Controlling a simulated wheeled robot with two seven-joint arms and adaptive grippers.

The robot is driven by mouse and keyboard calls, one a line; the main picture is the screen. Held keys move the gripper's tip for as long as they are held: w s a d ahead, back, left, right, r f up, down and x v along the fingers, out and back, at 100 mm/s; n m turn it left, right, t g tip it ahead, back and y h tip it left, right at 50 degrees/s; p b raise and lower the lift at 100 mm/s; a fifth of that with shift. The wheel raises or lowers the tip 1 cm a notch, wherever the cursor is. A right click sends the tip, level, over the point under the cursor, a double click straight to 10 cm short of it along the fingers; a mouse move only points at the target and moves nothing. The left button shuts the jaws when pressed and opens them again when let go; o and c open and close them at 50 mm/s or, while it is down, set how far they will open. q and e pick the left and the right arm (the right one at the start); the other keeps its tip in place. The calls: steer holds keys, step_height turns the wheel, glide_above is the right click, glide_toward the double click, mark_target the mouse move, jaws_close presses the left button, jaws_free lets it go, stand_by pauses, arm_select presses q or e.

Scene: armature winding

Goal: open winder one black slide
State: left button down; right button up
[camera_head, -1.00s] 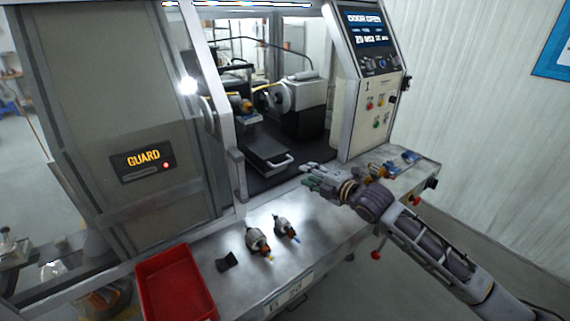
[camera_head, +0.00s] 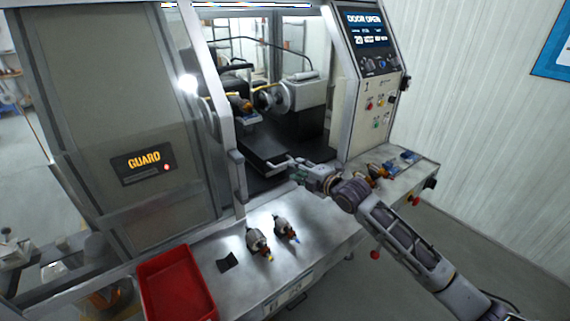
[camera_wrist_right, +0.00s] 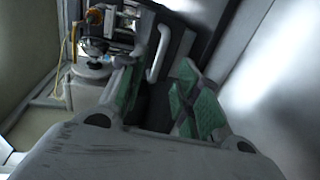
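The black slide (camera_head: 262,146) lies low inside the open winder, with a pale bar handle (camera_head: 279,164) on its front edge. My right gripper (camera_head: 299,173) is at the front of the winder opening, just right of the handle. In the right wrist view my right gripper (camera_wrist_right: 158,96) is open, its green pads apart with nothing between them. The handle (camera_wrist_right: 160,54) shows beyond the fingertips, in line with the gap; I cannot tell whether they touch. My left gripper is not in view.
A grey guard panel (camera_head: 110,95) stands left of the opening and a control panel (camera_head: 372,95) right. Two armatures (camera_head: 258,241) (camera_head: 286,229) and a black block (camera_head: 227,262) are on the metal ledge (camera_head: 325,222). A red tray (camera_head: 175,283) is at the front left.

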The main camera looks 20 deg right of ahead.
mark_target(285, 164)
steer(key=shift+p+x, duration=0.5)
steer(key=shift+x, duration=3.5)
jaws_close()
